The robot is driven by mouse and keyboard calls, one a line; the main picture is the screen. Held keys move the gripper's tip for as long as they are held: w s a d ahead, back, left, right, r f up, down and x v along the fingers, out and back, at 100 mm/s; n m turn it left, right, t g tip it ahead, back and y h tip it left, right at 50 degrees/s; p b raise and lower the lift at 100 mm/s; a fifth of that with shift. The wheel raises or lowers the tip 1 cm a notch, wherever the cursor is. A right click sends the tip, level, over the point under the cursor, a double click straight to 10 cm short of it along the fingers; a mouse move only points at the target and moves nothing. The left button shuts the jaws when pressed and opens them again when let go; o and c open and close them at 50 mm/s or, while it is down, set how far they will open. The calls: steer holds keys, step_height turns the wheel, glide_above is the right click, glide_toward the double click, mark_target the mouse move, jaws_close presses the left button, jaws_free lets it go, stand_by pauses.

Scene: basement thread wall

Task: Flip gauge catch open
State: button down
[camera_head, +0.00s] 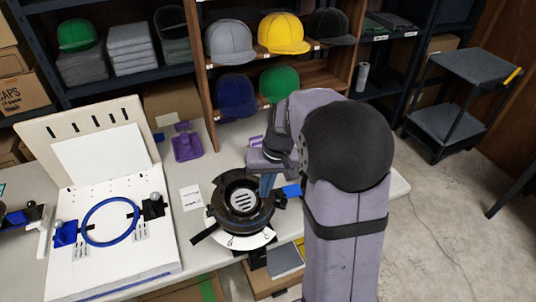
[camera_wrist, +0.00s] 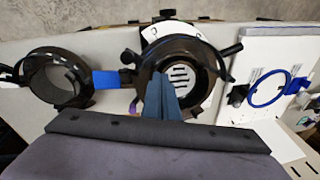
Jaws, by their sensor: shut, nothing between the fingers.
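The cap gauge (camera_head: 222,211) is a round black drum with a white slotted disc inside and a white plate at its front, on the table. It also shows in the wrist view (camera_wrist: 206,98). A black lever (camera_head: 203,235) sticks out at its lower left, and shows at the upper right in the wrist view (camera_wrist: 231,49). I cannot tell which part is the catch. My gripper (camera_head: 266,186) is shut and empty, at the right side of the drum in the head view. In the wrist view its blue fingers (camera_wrist: 162,98) cover part of the drum; contact is unclear.
A second black ring (camera_wrist: 35,80) with a blue tab (camera_wrist: 105,79) lies beside the gauge. A white board stand (camera_head: 150,262) with a blue hoop (camera_head: 83,229) is at left. A purple holder (camera_head: 187,147) and white card (camera_head: 191,197) lie nearby. Cap shelves (camera_head: 300,68) stand behind.

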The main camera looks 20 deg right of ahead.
steer(key=w+d+r+t+h+p, duration=0.1)
steer(key=w+d, duration=0.2)
steer(key=w, duration=0.4)
steer(key=w+d+r+t+h+p, duration=0.1)
steer(key=w+d+r+p, duration=0.1)
steer(key=w, duration=0.5)
steer(key=shift+w+d+r, duration=0.15)
steer(key=shift+w+d, duration=0.25)
steer(key=shift+d, duration=0.5)
step_height(320, 180, down, 10)
steer(key=p, duration=0.5)
steer(key=shift+s, duration=0.25)
